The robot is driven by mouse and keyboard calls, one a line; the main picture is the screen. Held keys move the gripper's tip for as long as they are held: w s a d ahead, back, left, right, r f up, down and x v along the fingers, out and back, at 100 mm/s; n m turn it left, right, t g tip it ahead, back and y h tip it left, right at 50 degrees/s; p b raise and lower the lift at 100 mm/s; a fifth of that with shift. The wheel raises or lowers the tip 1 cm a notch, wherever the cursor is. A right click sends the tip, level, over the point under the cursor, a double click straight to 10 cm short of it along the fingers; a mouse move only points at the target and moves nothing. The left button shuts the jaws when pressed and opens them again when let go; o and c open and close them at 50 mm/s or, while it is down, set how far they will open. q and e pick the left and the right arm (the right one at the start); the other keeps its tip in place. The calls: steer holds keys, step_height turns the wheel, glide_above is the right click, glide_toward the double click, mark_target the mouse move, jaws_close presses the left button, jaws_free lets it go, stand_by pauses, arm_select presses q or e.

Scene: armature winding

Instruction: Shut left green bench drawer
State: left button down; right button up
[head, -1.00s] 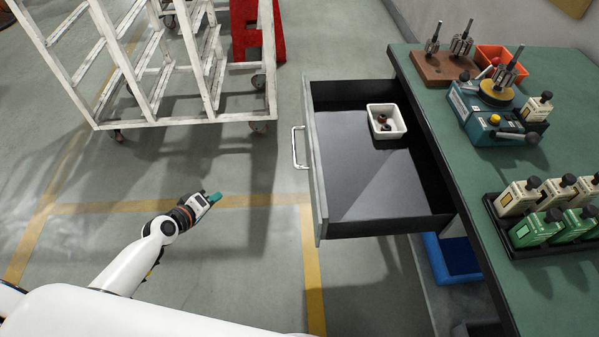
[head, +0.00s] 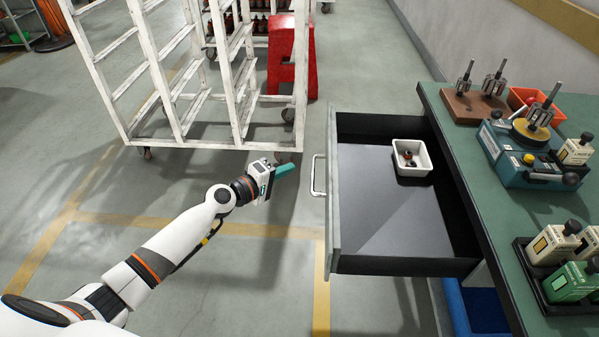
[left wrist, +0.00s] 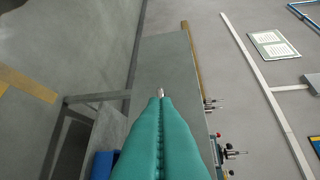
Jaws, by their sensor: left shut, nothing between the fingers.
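The bench drawer (head: 335,215) stands pulled out from the left side of the green-topped bench (head: 505,215), its dark inside showing. Its silver bar handle (head: 319,175) is on the front face. A white bin (head: 411,158) with small brown parts sits in the drawer's far right corner. My left gripper (head: 287,169) is shut and empty, a little left of the handle, its teal fingers pointing toward the drawer front. In the left wrist view the closed fingers (left wrist: 162,105) have a small silver piece, perhaps the handle, at their tips; contact cannot be told. My right gripper is out of view.
A white wheeled rack (head: 220,145) stands behind my left gripper, with a red stand (head: 290,60) beyond. A blue bin (head: 480,310) sits under the bench. Tools and a blue winding device (head: 525,160) stand on the bench.

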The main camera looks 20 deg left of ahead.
arm_select(q)
steer(key=d, duration=0.2)
steer(key=w+d+f+p, duration=0.1)
steer(key=shift+d, duration=0.4)
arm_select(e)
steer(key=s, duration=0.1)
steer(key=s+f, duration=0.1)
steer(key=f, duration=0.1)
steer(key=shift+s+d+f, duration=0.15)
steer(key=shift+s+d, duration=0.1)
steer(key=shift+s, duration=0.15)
arm_select(q)
steer(key=shift+w, duration=0.1)
